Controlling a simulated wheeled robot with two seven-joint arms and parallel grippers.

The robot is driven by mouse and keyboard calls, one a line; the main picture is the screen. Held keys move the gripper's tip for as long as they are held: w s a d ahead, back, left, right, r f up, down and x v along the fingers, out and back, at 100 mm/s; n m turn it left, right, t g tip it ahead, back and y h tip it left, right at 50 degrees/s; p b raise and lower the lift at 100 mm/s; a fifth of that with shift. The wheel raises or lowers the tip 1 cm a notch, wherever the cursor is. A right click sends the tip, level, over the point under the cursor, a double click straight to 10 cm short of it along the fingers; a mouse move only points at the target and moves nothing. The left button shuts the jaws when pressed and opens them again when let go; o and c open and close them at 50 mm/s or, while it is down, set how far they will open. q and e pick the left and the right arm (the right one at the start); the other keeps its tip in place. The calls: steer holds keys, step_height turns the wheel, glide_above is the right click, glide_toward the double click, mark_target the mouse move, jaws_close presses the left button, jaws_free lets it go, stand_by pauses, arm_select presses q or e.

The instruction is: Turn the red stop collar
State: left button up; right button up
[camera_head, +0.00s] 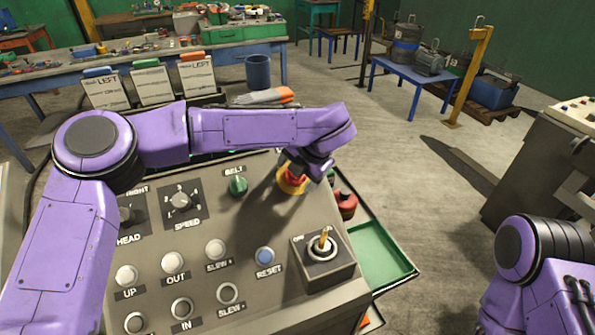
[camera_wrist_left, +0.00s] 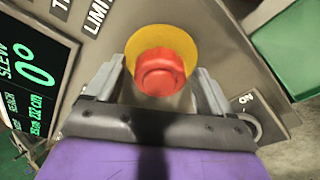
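The red stop collar (camera_wrist_left: 160,72) is a round red knob on a yellow disc (camera_wrist_left: 162,42), mounted on the grey control panel. In the head view the red collar (camera_head: 295,172) shows partly behind my left gripper (camera_head: 303,168), at the panel's upper right. In the left wrist view my left gripper (camera_wrist_left: 155,95) has its two grey fingers apart, one on each side of the red collar. Whether either finger touches it cannot be told. My right arm is at the lower right in the head view; its gripper is out of view.
The panel (camera_head: 150,262) carries a green belt knob (camera_head: 238,186), a speed dial (camera_head: 180,201), a blue reset button (camera_head: 264,255) and a key switch (camera_head: 322,244). A green tray (camera_head: 380,255) lies at its right. Open floor (camera_head: 400,170) lies beyond.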

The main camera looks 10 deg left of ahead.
arm_select(q)
steer(key=shift+w, duration=0.1)
steer(key=shift+r, duration=0.1)
steer(key=b+v, duration=0.2)
steer(key=v, duration=0.8)
steer(key=shift+d, duration=0.15)
